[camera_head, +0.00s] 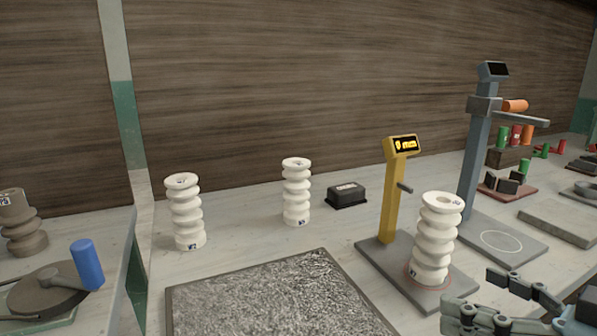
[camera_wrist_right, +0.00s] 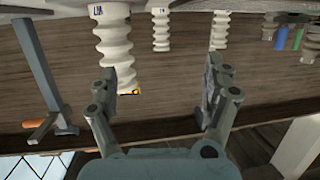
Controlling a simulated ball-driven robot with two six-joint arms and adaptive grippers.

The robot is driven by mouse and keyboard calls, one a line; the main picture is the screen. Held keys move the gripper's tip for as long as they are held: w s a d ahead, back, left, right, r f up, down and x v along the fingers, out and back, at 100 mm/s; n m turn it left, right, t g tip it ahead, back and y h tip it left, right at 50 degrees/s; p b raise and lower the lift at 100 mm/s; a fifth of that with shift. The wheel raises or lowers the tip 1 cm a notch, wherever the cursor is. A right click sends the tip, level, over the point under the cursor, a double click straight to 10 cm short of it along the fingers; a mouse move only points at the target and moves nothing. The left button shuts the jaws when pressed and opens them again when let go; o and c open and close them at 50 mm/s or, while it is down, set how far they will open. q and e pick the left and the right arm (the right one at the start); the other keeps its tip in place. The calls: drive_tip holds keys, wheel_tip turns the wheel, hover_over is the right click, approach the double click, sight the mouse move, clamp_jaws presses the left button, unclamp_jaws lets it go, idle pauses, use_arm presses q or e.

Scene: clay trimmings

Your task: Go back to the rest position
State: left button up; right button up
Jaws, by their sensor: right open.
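My right gripper (camera_head: 497,308) is at the lower right of the head view, with its fingers apart and nothing between them. It also shows open and empty in the right wrist view (camera_wrist_right: 161,95). A white ribbed insulator (camera_head: 437,240) stands upright on the base of the yellow gauge stand (camera_head: 391,205), to the left of and behind the gripper, apart from it. In the right wrist view that insulator (camera_wrist_right: 113,45) appears upside down near the left finger. My left gripper is not in view.
Two more white insulators (camera_head: 185,212) (camera_head: 296,192) stand near a black box (camera_head: 347,195). A grey speckled slab (camera_head: 270,300) lies in front. A grey stand (camera_head: 475,150) rises behind the right gripper. A brown insulator (camera_head: 19,222) and blue cylinder (camera_head: 87,264) are at left.

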drive_tip(key=s+a+f+g+h, duration=0.2)
drive_tip(key=s+f+g+h, duration=0.1)
drive_tip(key=s+f+g, duration=0.4)
drive_tip(key=s+d+f+m+g+h, duration=0.3)
drive_tip(key=s+d+f+m+h, duration=0.15)
drive_tip(key=s, duration=0.25)
drive_tip(key=s+d+f+g, duration=0.1)
drive_tip(key=s+d+f, duration=0.1)
drive_tip(key=f, duration=1.1)
drive_tip(key=s+d+f+g, duration=0.1)
drive_tip(key=s+d+f, duration=0.1)
drive_tip(key=f, duration=1.2)
drive_tip(key=s+f, duration=1.4)
drive_tip(key=s, duration=0.3)
drive_tip(key=shift+s+d+f+m+g, duration=0.2)
drive_tip(key=shift+d+m+g, duration=0.15)
drive_tip(key=shift+g, duration=0.05)
